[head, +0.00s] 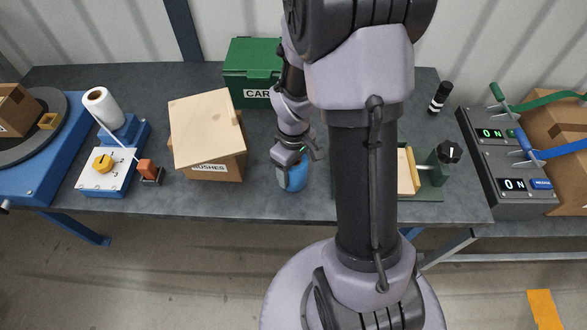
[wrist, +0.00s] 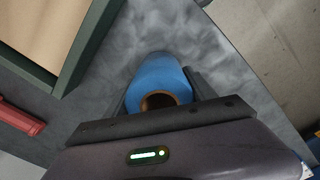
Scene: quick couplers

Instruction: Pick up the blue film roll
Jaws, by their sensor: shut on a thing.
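The blue film roll (head: 297,177) stands near the front edge of the grey workbench in the head view, partly hidden by my gripper (head: 291,165). In the wrist view the blue film roll (wrist: 159,80) shows its brown core end. It sits between the two dark fingers of my gripper (wrist: 160,92), which is shut on it. I cannot tell whether the roll touches the bench or is lifted.
A cardboard box (head: 208,140) stands left of my gripper and a green case (head: 250,75) behind it. A white film roll (head: 102,106) is on a blue device at the left. A panel with levers (head: 505,160) is at the right. My arm hides the bench's middle right.

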